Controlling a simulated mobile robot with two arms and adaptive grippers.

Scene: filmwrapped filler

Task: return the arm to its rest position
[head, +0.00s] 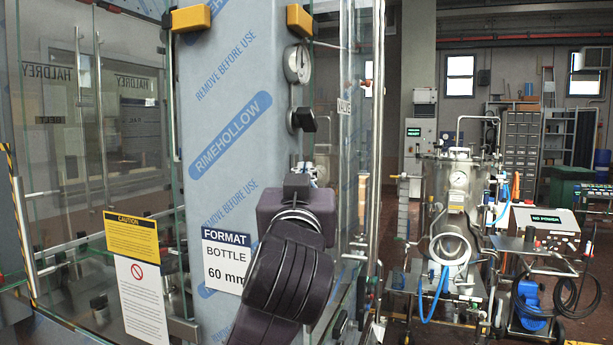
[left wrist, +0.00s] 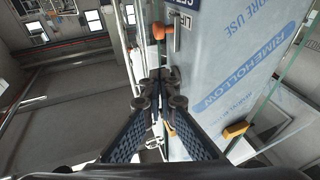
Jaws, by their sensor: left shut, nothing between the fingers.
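My left arm (head: 290,270) rises from the bottom centre of the head view, in front of the film-wrapped panel. Its dark wrist links hide most of the left gripper there. In the left wrist view the left gripper (left wrist: 160,88) points away from the camera, its two dark ribbed fingers meeting at the tips. It is shut with nothing between the fingers. The film-wrapped panel (head: 225,130) carries blue print and also shows in the left wrist view (left wrist: 230,70), behind and right of the fingers. I cannot tell the gap to it. My right gripper is not in view.
Glass guarding (head: 75,150) with a yellow caution sign (head: 131,236) stands at left. A gauge (head: 297,63) and a black knob (head: 303,120) sit on the panel's right edge. A steel tank (head: 455,200) stands farther back at right, with hoses around it.

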